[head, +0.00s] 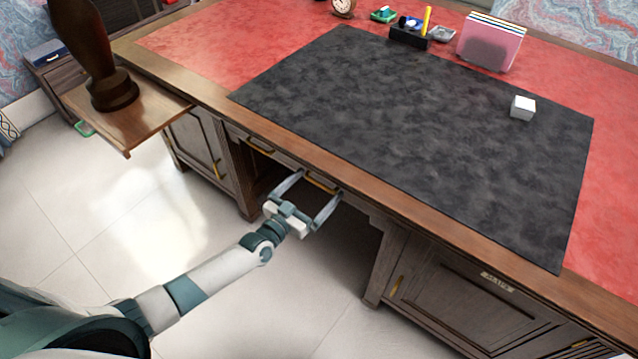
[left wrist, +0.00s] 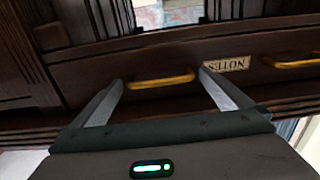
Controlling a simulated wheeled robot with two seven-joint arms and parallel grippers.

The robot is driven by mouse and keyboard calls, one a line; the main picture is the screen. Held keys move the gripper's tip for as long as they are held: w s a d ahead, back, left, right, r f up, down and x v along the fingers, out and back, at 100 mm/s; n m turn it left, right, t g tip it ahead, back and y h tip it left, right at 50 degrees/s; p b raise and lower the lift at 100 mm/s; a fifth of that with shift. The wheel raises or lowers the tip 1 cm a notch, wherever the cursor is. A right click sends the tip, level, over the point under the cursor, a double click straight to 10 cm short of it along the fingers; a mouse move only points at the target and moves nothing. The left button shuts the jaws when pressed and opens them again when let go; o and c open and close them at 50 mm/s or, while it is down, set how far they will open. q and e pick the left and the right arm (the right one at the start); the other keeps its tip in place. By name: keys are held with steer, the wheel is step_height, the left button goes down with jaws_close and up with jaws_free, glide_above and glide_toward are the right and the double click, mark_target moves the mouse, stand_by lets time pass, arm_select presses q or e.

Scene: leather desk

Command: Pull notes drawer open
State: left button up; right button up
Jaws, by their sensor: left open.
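The desk's front has a drawer with a brass handle (head: 321,183). In the left wrist view that handle (left wrist: 160,80) lies between my open fingers, near their tips. A label reading NOTES (left wrist: 227,64) shows upside down beside the handle, by the right fingertip. The drawer front looks flush with the desk. My left gripper (head: 319,181) is open in front of the handle, one finger at each end of it. It also shows in the left wrist view (left wrist: 160,76). I cannot tell whether the fingers touch the drawer front. My right gripper is not in view.
Another brass handle (head: 260,146) is to the left along the desk front. A black desk mat (head: 420,130) carries a white cube (head: 522,107). A dark wooden object (head: 112,88) stands on a side board (head: 150,118). Below the drawers is an open knee space.

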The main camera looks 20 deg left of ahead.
arm_select(q)
steer(key=shift+x, duration=0.9)
steer(key=c, duration=1.3)
steer(key=p+v, duration=0.2)
steer(key=v, duration=0.4)
steer(key=shift+s+a, duration=0.1)
steer(key=shift+s, duration=0.15)
steer(key=p+v, duration=0.4)
steer(key=v, duration=2.2)
steer(key=shift+s+r+p, duration=0.15)
steer(key=shift+s+p, duration=0.05)
steer(key=shift+p, duration=0.2)
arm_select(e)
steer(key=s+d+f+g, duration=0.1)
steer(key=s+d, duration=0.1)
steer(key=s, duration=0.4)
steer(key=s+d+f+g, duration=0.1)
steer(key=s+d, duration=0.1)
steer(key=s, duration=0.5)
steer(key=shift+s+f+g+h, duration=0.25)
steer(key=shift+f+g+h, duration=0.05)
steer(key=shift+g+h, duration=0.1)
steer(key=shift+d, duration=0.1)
